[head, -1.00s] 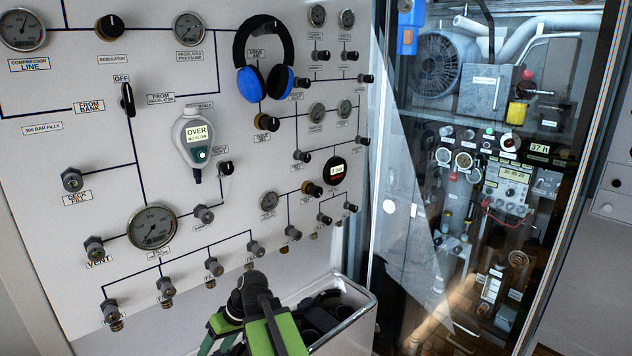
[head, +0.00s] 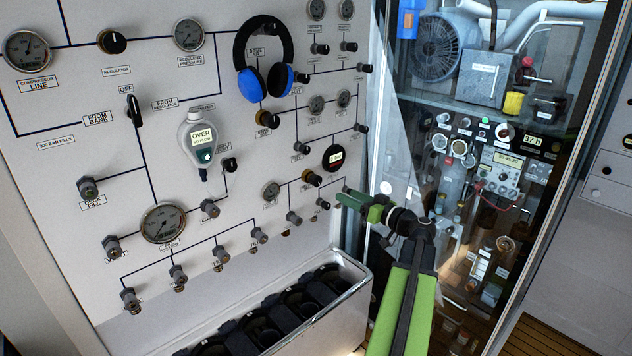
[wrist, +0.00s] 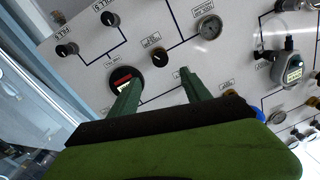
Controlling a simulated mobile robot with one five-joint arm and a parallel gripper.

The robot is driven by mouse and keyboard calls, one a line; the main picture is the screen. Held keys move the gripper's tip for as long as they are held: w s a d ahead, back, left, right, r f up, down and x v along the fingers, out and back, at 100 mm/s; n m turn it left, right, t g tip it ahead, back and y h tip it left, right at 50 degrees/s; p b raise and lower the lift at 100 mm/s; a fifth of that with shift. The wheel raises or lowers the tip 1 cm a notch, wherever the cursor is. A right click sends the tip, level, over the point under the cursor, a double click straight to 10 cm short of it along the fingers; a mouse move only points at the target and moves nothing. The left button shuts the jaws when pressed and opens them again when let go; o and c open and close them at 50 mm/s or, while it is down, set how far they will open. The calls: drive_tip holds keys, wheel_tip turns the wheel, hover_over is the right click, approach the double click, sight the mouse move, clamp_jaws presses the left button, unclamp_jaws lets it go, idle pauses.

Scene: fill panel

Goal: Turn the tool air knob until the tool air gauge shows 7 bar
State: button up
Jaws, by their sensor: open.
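The panel carries a brass-and-black knob (head: 312,178) with a small dial gauge (head: 271,191) to its left and a round dark digital display (head: 334,157) to its upper right. In the wrist view the same knob (wrist: 160,57), gauge (wrist: 209,27) and display (wrist: 126,80) lie beyond my fingers. My gripper (head: 344,196) is to the right of the knob in the head view. In the wrist view it (wrist: 160,76) is open and empty, its green fingers apart, pointing at the panel.
A similar brass knob (head: 267,119) sits higher up. Blue-black headphones (head: 264,62) and a hanging grey meter reading OVER (head: 201,138) are on the panel. A metal-edged bin (head: 345,291) stands below. A glass-fronted cabinet (head: 470,190) is at right.

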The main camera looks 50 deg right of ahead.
sight(318, 182)
drive_tip(key=w, duration=1.4)
drive_tip(key=shift+w, duration=0.4)
drive_tip(key=shift+c, duration=0.2)
drive_tip(key=c, duration=1.2)
